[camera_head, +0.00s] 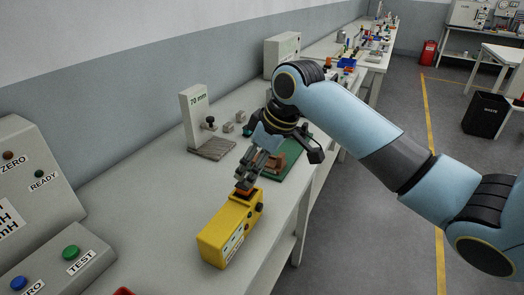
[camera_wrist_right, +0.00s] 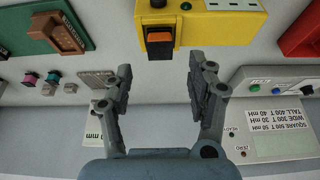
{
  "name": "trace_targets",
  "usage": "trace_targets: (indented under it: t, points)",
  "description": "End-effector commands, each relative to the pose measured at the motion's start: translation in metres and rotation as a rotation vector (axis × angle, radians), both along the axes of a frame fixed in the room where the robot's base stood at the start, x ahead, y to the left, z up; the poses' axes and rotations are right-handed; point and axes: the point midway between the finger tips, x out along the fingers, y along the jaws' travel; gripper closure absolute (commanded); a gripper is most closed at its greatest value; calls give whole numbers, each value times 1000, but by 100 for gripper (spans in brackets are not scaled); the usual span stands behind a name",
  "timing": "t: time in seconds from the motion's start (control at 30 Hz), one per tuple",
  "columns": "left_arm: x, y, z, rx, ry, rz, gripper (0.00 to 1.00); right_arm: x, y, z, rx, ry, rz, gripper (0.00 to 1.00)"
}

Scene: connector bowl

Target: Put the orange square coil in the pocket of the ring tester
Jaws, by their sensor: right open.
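The orange square coil (camera_wrist_right: 160,39) shows in the right wrist view, set in a dark frame at the edge of a yellow box, which looks like the ring tester (camera_wrist_right: 225,22). I cannot tell how deep the coil sits. In the head view the yellow tester (camera_head: 222,237) lies on the bench, with a bit of orange (camera_head: 243,191) at its far end under my fingers. My right gripper (camera_head: 249,178) is just above that end. In the wrist view its fingers (camera_wrist_right: 160,72) are apart, with nothing between them; the coil is beyond the tips. My left gripper is not in view.
A grey console (camera_head: 38,185) with ZERO, READY and TEST markings stands at the left. A 70 mm stand (camera_head: 195,118) is behind my gripper. A brown part (camera_wrist_right: 66,36) lies on a green tray (camera_wrist_right: 27,33). The bench beside the yellow tester (camera_head: 150,215) is clear.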

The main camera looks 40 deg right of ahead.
Motion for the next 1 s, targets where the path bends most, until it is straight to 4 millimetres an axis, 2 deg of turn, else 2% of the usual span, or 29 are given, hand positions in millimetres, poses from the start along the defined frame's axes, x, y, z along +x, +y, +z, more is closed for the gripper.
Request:
trace_targets:
  t: [0.1,0.33,1.0]
  points:
    - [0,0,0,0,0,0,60,-9,-5,25,-3,-4,0,43]
    - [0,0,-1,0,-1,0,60,-19,-9,51,0,-1,-1,43]
    - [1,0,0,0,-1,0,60,-24,-6,51,0,3,-3,43]
